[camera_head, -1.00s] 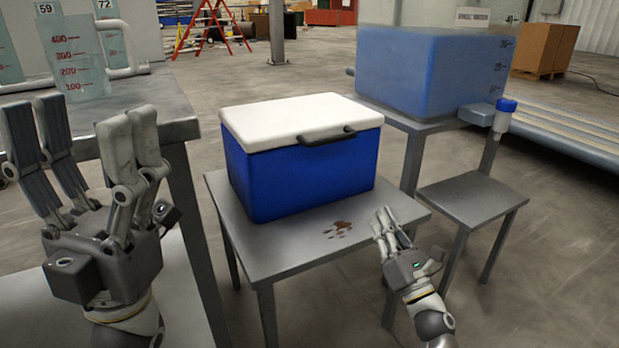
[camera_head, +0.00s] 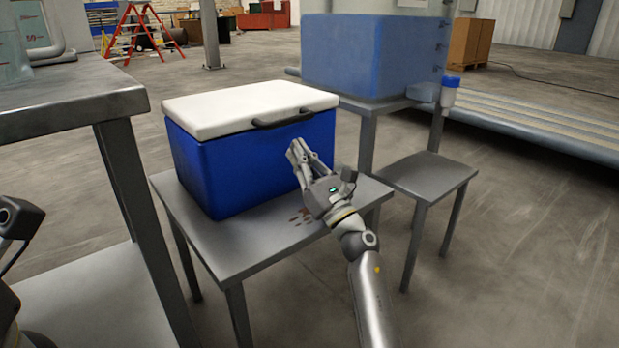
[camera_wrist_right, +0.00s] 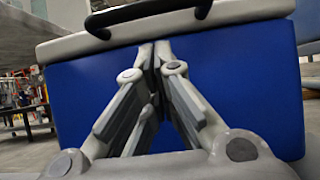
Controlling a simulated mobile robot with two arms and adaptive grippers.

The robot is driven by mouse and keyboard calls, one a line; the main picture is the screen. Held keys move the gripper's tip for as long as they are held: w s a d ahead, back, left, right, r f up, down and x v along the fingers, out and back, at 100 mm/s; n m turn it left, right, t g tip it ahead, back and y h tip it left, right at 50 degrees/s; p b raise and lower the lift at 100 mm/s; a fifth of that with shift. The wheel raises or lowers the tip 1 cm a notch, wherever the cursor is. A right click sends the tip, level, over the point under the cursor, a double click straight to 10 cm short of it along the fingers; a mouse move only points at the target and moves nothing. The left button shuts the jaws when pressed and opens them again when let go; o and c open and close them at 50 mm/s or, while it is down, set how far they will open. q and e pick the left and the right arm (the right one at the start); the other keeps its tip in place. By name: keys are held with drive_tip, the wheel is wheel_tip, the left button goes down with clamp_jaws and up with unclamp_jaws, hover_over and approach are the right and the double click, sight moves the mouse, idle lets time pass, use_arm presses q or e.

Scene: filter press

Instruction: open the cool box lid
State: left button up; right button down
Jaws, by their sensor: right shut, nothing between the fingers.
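The cool box (camera_head: 240,160) is blue with a white lid (camera_head: 250,105) and stands on a small grey table. The lid lies flat and closed on the box. A dark handle (camera_head: 284,119) runs along the lid's front edge; it also shows at the top of the right wrist view (camera_wrist_right: 150,12). My right gripper (camera_head: 298,150) is shut and empty, in front of the box's front face and a little below the handle. In the right wrist view its fingertips (camera_wrist_right: 155,48) meet just under the lid's rim. My left gripper's fingers are out of the head view; only part of the hand shows at the left edge.
The small table (camera_head: 245,245) has brown stains in front of the box. A taller grey table (camera_head: 60,105) stands close on the left. A blue-filled tank (camera_head: 375,55) stands behind on the right, with a lower grey stand (camera_head: 428,175) beside it. Open floor lies at the right.

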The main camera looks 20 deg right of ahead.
drive_tip(key=r, duration=0.2)
drive_tip(key=shift+w+a+r, duration=0.1)
drive_tip(key=shift+w+r, duration=0.1)
drive_tip(key=shift+r, duration=0.1)
drive_tip(key=shift+r, duration=0.1)
